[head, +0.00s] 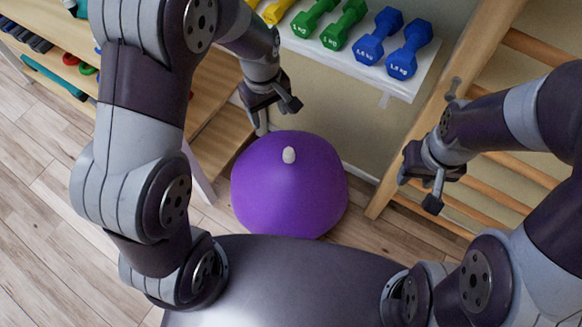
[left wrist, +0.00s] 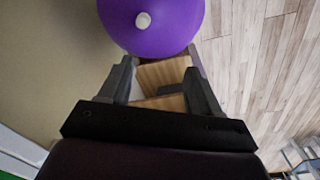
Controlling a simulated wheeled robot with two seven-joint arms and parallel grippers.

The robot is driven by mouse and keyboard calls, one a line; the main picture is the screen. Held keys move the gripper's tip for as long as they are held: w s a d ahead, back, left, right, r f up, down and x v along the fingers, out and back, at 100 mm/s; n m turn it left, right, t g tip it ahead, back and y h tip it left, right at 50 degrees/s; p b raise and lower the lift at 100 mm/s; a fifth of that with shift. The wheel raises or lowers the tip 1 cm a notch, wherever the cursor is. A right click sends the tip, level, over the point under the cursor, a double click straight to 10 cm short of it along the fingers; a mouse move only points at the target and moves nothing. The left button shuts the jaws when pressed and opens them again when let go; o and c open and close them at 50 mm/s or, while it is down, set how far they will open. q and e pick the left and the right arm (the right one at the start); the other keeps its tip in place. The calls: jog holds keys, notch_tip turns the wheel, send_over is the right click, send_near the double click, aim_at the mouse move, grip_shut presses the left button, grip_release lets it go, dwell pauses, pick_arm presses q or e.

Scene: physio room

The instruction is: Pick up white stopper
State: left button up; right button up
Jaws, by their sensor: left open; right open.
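The white stopper (head: 289,155) is a small pale knob on the upper side of a purple exercise ball (head: 285,200). In the left wrist view the stopper (left wrist: 143,20) shows near the top edge, on the ball (left wrist: 165,42), beyond the fingertips. My left gripper (head: 277,116) is open and empty, above the stopper in the head view and apart from it. Its spread fingers (left wrist: 160,58) also show in the left wrist view. My right gripper (head: 418,192) is open and empty, to the right of the ball.
A white shelf (head: 400,83) with yellow, green and blue dumbbells (head: 378,35) stands behind the ball. Wooden wall bars (head: 440,105) are at the right. A wooden rack (head: 215,140) is left of the ball. Bare wood floor (head: 40,200) lies at the left.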

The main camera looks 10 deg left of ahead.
pick_arm(q)
jog(key=w+d+f+n+b, duration=0.1)
jog(key=w+f+n+b, duration=0.15)
jog(key=f, duration=0.35)
jog(key=w+d+f+n+b, duration=0.1)
jog(key=d+f+b, duration=0.15)
jog(key=f, duration=0.25)
jog(key=b, duration=0.3)
send_over(289, 151)
jog(key=f, duration=0.7)
jog(key=shift+s+a, duration=0.1)
jog(key=shift+s, duration=0.2)
jog(key=f, duration=0.2)
jog(key=f+b, duration=0.1)
jog(key=f, duration=0.1)
jog(key=f+b, duration=0.1)
jog(key=f, duration=0.1)
jog(key=shift+w, duration=0.3)
jog(key=shift+r, duration=0.15)
jog(key=shift+c, duration=0.5)
jog(key=c, duration=1)
pick_arm(e)
notch_tip(289, 151, down, 14)
